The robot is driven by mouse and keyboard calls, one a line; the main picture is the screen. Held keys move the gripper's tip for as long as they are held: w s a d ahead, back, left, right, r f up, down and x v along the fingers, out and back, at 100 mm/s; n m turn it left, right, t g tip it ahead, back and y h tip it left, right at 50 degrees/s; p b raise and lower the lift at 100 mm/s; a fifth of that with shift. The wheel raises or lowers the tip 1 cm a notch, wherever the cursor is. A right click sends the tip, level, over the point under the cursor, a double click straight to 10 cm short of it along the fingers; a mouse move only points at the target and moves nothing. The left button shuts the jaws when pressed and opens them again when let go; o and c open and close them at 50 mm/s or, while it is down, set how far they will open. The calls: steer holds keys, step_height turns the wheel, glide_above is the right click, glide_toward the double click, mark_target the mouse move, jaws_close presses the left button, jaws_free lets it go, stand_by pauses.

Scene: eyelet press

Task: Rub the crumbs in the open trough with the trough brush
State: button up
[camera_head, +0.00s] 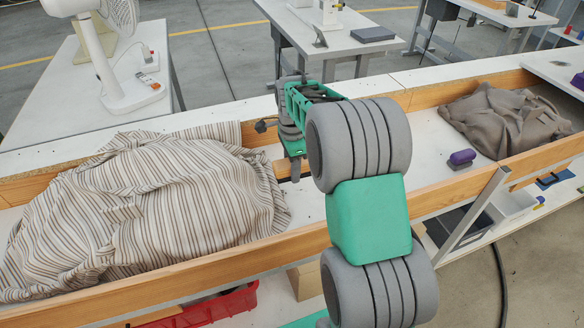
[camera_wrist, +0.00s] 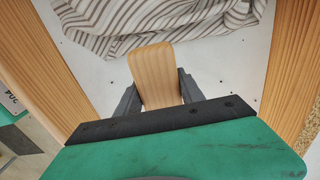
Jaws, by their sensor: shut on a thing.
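My gripper (camera_wrist: 158,92) is shut on a wooden block, which looks like the back of the trough brush (camera_wrist: 153,68). Its underside and any bristles are hidden. In the head view my arm reaches into the trough (camera_head: 225,268), which has wooden side walls and a white floor; my fingers and the brush are mostly hidden there. Small dark specks, likely the crumbs (camera_wrist: 222,81), lie scattered on the white floor on both sides of the brush. I cannot tell whether the brush touches the floor.
A striped cloth (camera_head: 150,205) is heaped in the trough at left, just beyond the brush in the wrist view. A brown cloth (camera_head: 505,118) lies at the right end. A purple-topped block (camera_head: 462,156) sits between on the floor. Grey bins (camera_head: 512,205) stand outside the near wall.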

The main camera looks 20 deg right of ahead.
mark_target(305, 187)
step_height(305, 187, down, 7)
steer(key=b, duration=0.4)
steer(key=shift+b, duration=0.4)
steer(key=shift+d+r, duration=0.2)
steer(key=shift+d, duration=0.15)
steer(key=d, duration=0.3)
steer(key=shift+d+f, duration=0.1)
steer(key=shift+d+f+b, duration=0.15)
steer(key=shift+f+b, duration=0.1)
steer(key=shift+b, duration=0.35)
steer(key=shift+a+r+p, duration=0.2)
steer(key=shift+a+p, duration=0.05)
steer(key=shift+a, duration=0.25)
steer(key=shift+a+r+p, duration=0.15)
steer(key=shift+a+p, duration=0.1)
steer(key=shift+a, duration=1.3)
steer(key=shift+a+r+p, duration=0.15)
steer(key=shift+r+p, duration=0.2)
steer(key=shift+p, duration=0.25)
steer(key=shift+r+p, duration=2.5)
steer(key=shift+r, duration=1.15)
